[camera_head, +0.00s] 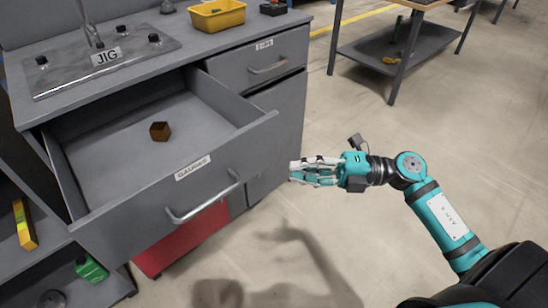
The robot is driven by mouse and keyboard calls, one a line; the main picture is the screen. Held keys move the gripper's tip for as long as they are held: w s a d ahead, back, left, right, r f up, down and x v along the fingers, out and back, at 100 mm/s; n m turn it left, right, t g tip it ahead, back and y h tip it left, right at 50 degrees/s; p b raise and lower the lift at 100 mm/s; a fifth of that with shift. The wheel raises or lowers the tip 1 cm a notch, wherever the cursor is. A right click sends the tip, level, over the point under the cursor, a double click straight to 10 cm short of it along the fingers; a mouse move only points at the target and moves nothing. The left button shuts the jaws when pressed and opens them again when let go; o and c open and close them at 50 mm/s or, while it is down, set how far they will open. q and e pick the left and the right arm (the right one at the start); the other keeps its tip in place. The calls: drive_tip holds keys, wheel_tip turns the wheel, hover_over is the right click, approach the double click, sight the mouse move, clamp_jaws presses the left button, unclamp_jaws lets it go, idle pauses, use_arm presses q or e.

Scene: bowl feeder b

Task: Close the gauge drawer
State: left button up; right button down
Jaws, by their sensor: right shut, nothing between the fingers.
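The gauge drawer (115,228) is pulled out from the grey bench. Its front has a white label (192,167) that appears to read "GAUGES" and a silver bar handle (205,204). A small brown block (159,131) lies inside on the drawer floor. My right gripper (293,171) is shut and empty. In the picture it is to the right of the drawer front and handle, apart from the handle. My left gripper is not in view.
A second drawer (240,58) at the back right is shut. The bench top holds a JIG plate (102,62) and a yellow bin (217,14). A red panel (183,238) shows below the drawer. A side table (425,68) stands at the back. Open floor lies at right.

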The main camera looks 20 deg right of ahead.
sight(250, 157)
drive_tip(key=w+a, duration=0.2)
drive_tip(key=w, duration=0.1)
drive_tip(key=w+a, duration=0.1)
drive_tip(key=w, duration=0.1)
drive_tip(key=shift+w+a, duration=0.1)
drive_tip(key=shift+a, duration=0.3)
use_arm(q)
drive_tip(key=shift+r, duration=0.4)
